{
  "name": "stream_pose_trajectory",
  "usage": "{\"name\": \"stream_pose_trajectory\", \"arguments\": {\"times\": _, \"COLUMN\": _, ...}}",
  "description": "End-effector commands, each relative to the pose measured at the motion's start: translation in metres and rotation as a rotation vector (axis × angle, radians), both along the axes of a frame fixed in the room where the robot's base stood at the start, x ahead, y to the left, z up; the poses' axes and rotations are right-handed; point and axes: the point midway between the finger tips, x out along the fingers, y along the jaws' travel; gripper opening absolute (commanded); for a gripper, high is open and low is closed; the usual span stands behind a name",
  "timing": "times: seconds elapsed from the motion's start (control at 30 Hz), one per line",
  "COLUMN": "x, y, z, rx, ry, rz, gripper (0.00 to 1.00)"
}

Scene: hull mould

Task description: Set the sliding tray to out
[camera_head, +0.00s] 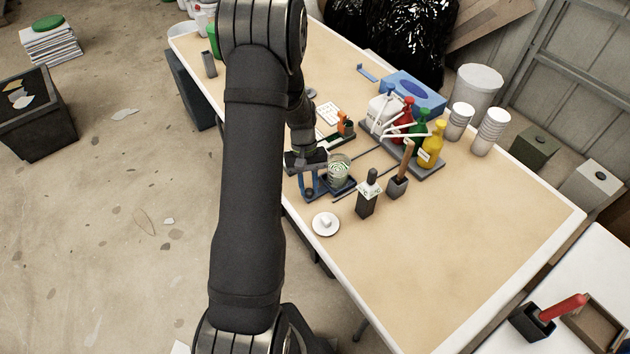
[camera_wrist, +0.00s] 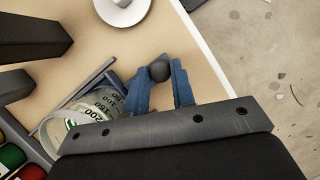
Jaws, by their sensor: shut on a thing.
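The sliding tray (camera_head: 347,188) is a dark blue plate near the table's left edge in the head view. A clear measuring cup (camera_head: 339,168) with green markings stands on it; the cup also shows in the wrist view (camera_wrist: 92,108). Thin dark rails (camera_head: 372,192) run from the tray toward the bottles. My gripper (camera_head: 309,193) is at the tray's table-edge side. In the wrist view its blue fingers (camera_wrist: 160,88) are shut on a dark round knob (camera_wrist: 159,70). The join between knob and tray is hidden.
A rack of coloured bottles (camera_head: 430,165) stands behind the rails. The table's right part is clear.

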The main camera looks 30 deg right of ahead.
Motion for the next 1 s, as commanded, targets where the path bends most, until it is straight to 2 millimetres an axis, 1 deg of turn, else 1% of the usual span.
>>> {"name": "stream_pose_trajectory", "arguments": {"times": 0.03, "x": 0.002, "y": 0.004, "z": 0.000, "rx": 0.006, "ry": -0.001, "rz": -0.002, "gripper": 0.00}}
{"name": "stream_pose_trajectory", "arguments": {"times": 0.2, "x": 0.002, "y": 0.005, "z": 0.000, "rx": 0.008, "ry": -0.001, "rz": -0.003, "gripper": 0.00}}
{"name": "stream_pose_trajectory", "arguments": {"times": 0.23, "x": 0.002, "y": 0.005, "z": 0.000, "rx": 0.009, "ry": 0.000, "rz": -0.003, "gripper": 0.27}}
{"name": "stream_pose_trajectory", "arguments": {"times": 0.3, "x": 0.001, "y": 0.005, "z": 0.000, "rx": 0.008, "ry": 0.000, "rz": -0.003, "gripper": 0.41}}
{"name": "stream_pose_trajectory", "arguments": {"times": 0.33, "x": 0.001, "y": 0.005, "z": 0.000, "rx": 0.008, "ry": 0.000, "rz": -0.003, "gripper": 0.45}}
{"name": "stream_pose_trajectory", "arguments": {"times": 0.6, "x": 0.001, "y": 0.003, "z": 0.000, "rx": 0.006, "ry": 0.001, "rz": -0.003, "gripper": 0.45}}
{"name": "stream_pose_trajectory", "arguments": {"times": 0.73, "x": 0.004, "y": 0.001, "z": 0.008, "rx": 0.005, "ry": 0.000, "rz": -0.003, "gripper": 0.45}}
{"name": "stream_pose_trajectory", "arguments": {"times": 0.87, "x": 0.012, "y": -0.002, "z": 0.028, "rx": 0.002, "ry": -0.003, "rz": -0.002, "gripper": 0.45}}
{"name": "stream_pose_trajectory", "arguments": {"times": 1.0, "x": 0.024, "y": -0.007, "z": 0.059, "rx": 0.002, "ry": -0.004, "rz": -0.002, "gripper": 0.45}}
